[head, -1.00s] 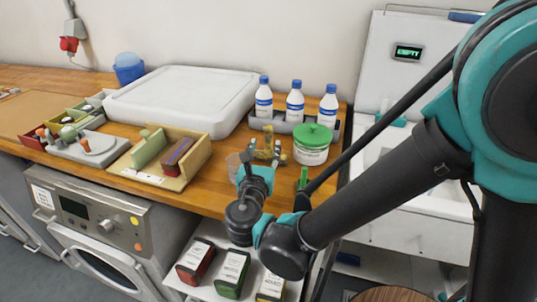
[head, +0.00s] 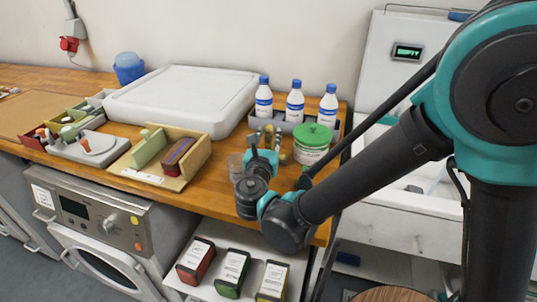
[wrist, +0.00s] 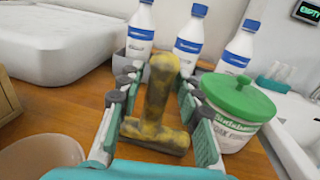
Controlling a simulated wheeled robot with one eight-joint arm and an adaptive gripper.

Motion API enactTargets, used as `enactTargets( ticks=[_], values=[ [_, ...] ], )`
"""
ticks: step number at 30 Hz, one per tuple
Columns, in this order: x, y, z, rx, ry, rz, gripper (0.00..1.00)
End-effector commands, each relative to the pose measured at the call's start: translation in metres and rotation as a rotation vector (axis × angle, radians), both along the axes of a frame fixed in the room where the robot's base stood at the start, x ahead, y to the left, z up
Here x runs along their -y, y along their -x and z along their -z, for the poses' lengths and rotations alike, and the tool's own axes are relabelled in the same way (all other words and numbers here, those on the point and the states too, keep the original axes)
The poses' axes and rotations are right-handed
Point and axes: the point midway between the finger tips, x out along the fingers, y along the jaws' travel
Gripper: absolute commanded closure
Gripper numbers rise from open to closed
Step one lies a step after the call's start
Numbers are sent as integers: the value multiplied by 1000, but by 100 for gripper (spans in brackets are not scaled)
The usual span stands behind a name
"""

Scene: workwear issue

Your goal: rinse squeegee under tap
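The squeegee (wrist: 160,100) looks like a T-shaped tool mottled yellow and dark. My gripper (wrist: 157,86) is open, with one finger on each side of the handle and visible gaps between. In the head view my gripper (head: 263,142) largely covers the squeegee. A white basin (head: 410,182) is at the right, partly behind my arm. A teal fitting (wrist: 272,76) shows there; I cannot tell whether it is the tap.
A green-lidded tub (head: 312,143) stands close to the right of my gripper. Three white bottles (head: 295,103) stand in a grey rack behind. A clear cup (head: 235,166) is close on the left. A wooden holder (head: 195,160) and large white tray (head: 180,97) lie farther left.

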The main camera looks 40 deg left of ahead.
Motion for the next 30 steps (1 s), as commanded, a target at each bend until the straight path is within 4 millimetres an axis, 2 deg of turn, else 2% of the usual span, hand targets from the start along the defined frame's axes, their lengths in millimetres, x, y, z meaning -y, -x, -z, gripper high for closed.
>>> enactTargets(
  ticks=[1, 7, 23, 30],
  values=[
    [0, 0, 0, 0, 0, 0, 75],
    [0, 0, 0, 0, 0, 0, 100],
    [0, 0, -1, 0, 0, 0, 100],
    [0, 0, -12, 0, 0, 0, 100]
  ],
)
